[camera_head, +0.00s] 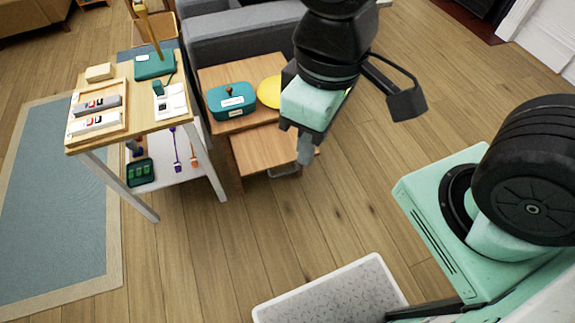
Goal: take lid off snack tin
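A teal tin with its lid on and a brown knob on top (232,99) stands on the upper board of a low wooden side table (222,78). The lid and the front each carry a pale label. I take it to be the snack tin. My gripper (304,155) hangs to the right of the tin, apart from it, pointing down in front of the table's right side. Only a grey finger end shows below its mint body, so I cannot tell whether it is open or shut. No held thing shows.
A yellow round thing (269,91) lies right of the tin, partly hidden by my arm. A white-legged table (140,120) with a wooden tray and boxes stands left. A grey sofa (240,35) is behind. A pale bin (335,295) is at the front; wooden floor between is clear.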

